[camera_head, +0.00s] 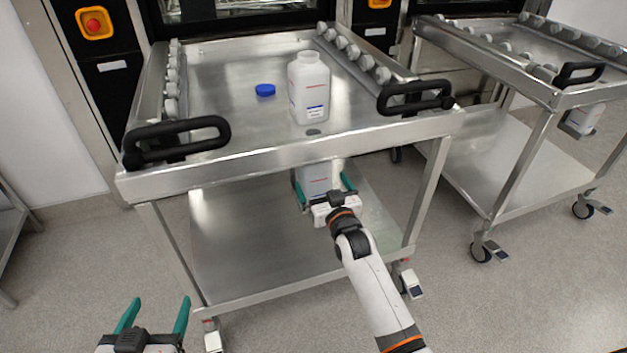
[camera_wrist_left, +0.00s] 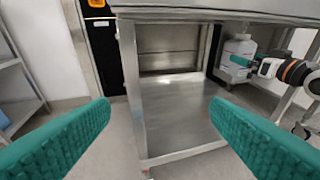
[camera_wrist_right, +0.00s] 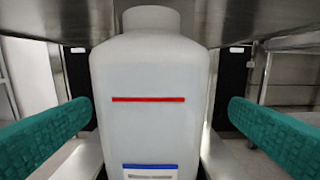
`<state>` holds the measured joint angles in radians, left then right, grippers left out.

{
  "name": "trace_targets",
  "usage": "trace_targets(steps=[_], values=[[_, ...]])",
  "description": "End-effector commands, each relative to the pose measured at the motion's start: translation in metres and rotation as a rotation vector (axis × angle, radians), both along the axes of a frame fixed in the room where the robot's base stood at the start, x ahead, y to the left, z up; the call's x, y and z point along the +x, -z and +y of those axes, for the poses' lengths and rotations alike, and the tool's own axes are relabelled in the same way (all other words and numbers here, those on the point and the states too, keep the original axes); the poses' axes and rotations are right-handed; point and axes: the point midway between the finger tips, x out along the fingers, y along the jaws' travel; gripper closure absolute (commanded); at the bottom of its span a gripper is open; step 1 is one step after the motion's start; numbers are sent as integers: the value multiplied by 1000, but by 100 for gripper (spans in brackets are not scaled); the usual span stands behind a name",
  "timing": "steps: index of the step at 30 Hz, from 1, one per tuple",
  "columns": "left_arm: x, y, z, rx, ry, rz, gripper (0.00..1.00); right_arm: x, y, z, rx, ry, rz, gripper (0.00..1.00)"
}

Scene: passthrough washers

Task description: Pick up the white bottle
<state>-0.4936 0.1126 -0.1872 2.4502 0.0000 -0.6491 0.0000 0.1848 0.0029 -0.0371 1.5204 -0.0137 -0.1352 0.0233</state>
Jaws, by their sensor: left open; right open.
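One white bottle (camera_head: 309,88), uncapped, stands upright on the cart's top near the front edge. A blue cap (camera_head: 265,90) lies to its left. Another white bottle (camera_head: 318,176) is under the cart top; it also shows in the left wrist view (camera_wrist_left: 237,55). In the right wrist view this lower bottle (camera_wrist_right: 150,75) is upright, with red and blue label lines. My right gripper (camera_head: 324,190) is open, with a finger on each side of the lower bottle; a gap shows at the right finger. What supports this bottle is hidden. My left gripper (camera_head: 152,310) is open and empty, low at front left.
The cart (camera_head: 230,160) has black handles (camera_head: 178,140) and (camera_head: 413,97), raised side rails and a lower shelf (camera_head: 240,245). Floor is clear around my left gripper.

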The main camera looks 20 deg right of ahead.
Motion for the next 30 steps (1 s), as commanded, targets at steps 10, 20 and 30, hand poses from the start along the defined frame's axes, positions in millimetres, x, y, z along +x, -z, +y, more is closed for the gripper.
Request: trace_targets(steps=[10,20,30], values=[[11,-43,-11,-74,20,-294,29,32,-9,9,1,0,-4,0],[10,-75,-15,-124,30,-483,29,51,-9,9,0,0,-1,0],[9,-76,-15,-124,30,-485,29,51,-9,9,0,0,-1,21]])
